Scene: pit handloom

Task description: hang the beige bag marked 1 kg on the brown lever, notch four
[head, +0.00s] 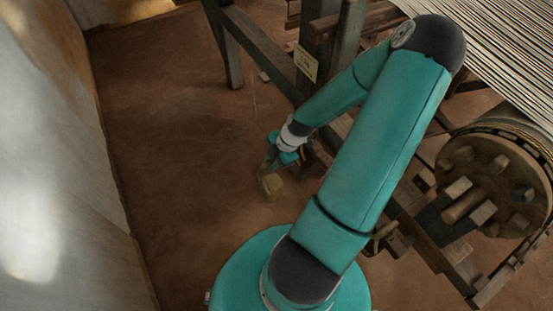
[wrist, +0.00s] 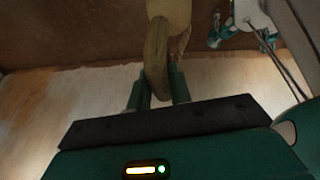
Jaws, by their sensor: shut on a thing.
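My gripper (head: 270,165) is shut on a beige bag (head: 272,187), which hangs below it over the bare floor, left of the loom. In the wrist view the tan loop of the bag (wrist: 157,58) sits between the two fingers of my gripper (wrist: 159,88). The bag's body (wrist: 172,12) shows at the top edge of that view. No mark on the bag can be read. I cannot clearly pick out the brown lever or its notches; my arm covers part of the loom.
The loom's wooden frame (head: 234,58) bears a small paper label (head: 305,63). A round wooden wheel with pegs (head: 490,185) and striped warp threads (head: 505,45) are at the right. A pale wall (head: 45,150) stands at the left. The brown floor (head: 160,150) between is clear.

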